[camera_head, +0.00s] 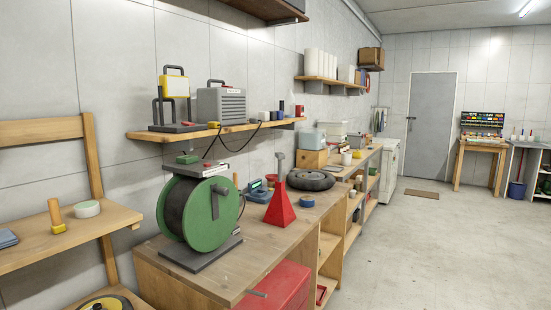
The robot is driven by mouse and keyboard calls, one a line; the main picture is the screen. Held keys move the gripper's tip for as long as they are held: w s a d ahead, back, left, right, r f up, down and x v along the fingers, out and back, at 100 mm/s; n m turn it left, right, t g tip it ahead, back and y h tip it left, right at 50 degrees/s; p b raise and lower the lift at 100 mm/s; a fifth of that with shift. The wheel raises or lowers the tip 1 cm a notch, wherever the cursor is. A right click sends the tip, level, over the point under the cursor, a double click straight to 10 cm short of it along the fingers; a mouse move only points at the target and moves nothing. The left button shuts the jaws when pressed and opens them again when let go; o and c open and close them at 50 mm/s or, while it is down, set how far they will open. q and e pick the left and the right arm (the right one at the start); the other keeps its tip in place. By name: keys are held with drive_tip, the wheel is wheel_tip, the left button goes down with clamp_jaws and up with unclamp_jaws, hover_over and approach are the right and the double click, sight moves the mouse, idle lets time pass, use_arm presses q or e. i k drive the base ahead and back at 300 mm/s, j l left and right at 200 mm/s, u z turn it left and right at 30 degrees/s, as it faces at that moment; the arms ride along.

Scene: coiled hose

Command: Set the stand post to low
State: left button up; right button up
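A red pyramid-shaped stand (280,207) stands upright on the wooden workbench (262,244), right of a green hose reel. Its grey post (280,167) sticks up out of the red top and ends in a wider head. The post shows a fair length above the red body. Any lever or pin on the stand is too small to tell. Neither of my grippers is in view, and nothing is seen touching the stand.
The green reel (211,213) stands left of the stand. A dark tyre-like ring (311,179), a blue tape roll (307,201) and a blue device (259,191) lie close around it. A wall shelf (215,130) hangs behind.

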sight(280, 156)
drive_tip(key=i, duration=0.15)
drive_tip(key=i+l+u, duration=0.15)
drive_tip(key=i+l, duration=0.35)
drive_tip(key=i+l+u, duration=0.2)
drive_tip(key=i+l, duration=0.25)
drive_tip(key=i+l+u, duration=0.15)
drive_tip(key=i+l, duration=0.3)
drive_tip(key=l, duration=0.25)
